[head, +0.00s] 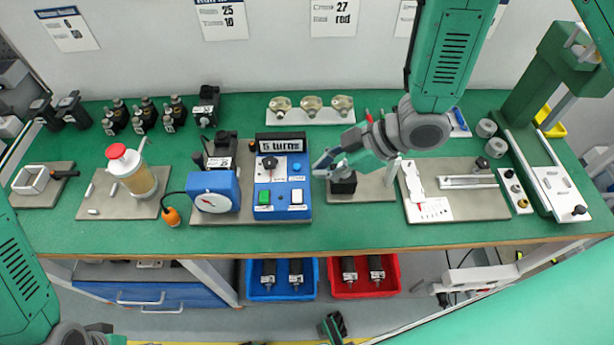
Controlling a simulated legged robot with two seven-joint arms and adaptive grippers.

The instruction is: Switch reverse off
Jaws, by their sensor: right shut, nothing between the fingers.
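Labels are too small to read, so I cannot tell which one is reverse. My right gripper (322,165) is shut and empty, just right of the box; contact cannot be told. A dark forked part at the bottom edge seems to be my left gripper (333,326), mostly cut off.
A blue gauge unit (213,191) with an orange pendant (171,216) stands left of the box. A black block (343,185) sits under my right gripper. A white-and-grey fixture (430,210) lies to the right. The bench front strip is clear.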

